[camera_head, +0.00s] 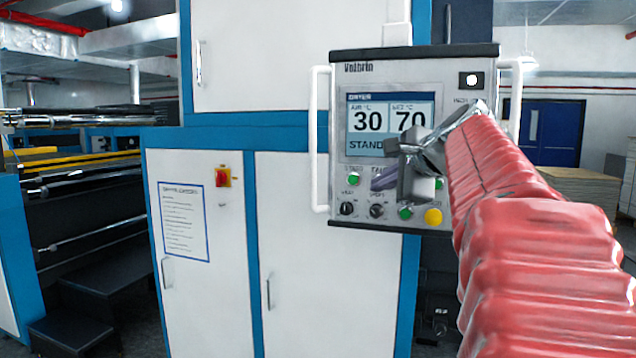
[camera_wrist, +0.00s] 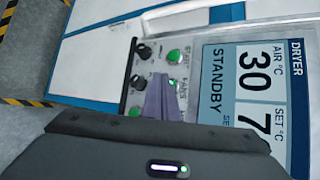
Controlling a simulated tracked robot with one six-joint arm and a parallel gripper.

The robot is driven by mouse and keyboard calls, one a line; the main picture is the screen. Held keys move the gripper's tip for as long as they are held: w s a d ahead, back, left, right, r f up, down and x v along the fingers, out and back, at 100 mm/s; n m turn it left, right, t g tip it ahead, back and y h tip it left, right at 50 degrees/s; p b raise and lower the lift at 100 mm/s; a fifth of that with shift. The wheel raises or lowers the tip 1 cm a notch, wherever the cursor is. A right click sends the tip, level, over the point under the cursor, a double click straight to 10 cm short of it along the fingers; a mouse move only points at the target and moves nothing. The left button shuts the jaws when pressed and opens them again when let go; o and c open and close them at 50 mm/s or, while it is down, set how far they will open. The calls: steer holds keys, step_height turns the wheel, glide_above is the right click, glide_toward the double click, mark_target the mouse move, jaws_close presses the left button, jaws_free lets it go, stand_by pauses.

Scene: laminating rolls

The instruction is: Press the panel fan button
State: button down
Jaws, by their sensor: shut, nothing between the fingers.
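The grey control panel (camera_head: 333,160) stands in front of the white cabinet, its display (camera_head: 375,145) reading DRYER, 30, 70 and STANDBY. The green START button (camera_head: 353,178) is clear in the head view and also shows in the wrist view (camera_wrist: 173,57). The fan button (camera_wrist: 174,82), by the FANS label, is partly covered by my fingers in the wrist view and hidden behind my gripper in the head view. My gripper (camera_head: 376,181) is shut and empty, its purple-grey fingertips (camera_wrist: 158,80) at the fan button. I cannot tell whether they touch it.
Below the upper buttons are black knobs (camera_head: 345,208), a green button (camera_head: 405,213) and a yellow button (camera_head: 433,216). White handle bars (camera_head: 320,140) flank the panel. A red-and-yellow switch (camera_head: 222,176) is on the cabinet door. Rollers (camera_head: 75,116) stand at the left.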

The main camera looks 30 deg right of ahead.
steer(key=shift+d, duration=0.1)
stand_by(0.7)
steer(key=shift+w+d, duration=0.25)
steer(key=shift+w, duration=0.05)
steer(key=shift+w+d, duration=0.25)
steer(key=shift+d, duration=0.1)
stand_by(1.1)
steer(key=shift+s+a+r, duration=0.1)
steer(key=shift+s+a, duration=0.45)
steer(key=shift+a, duration=0.15)
stand_by(0.3)
steer(key=s+a, duration=0.1)
steer(key=a, duration=0.1)
steer(key=s+a, duration=0.2)
stand_by(0.6)
stand_by(0.5)
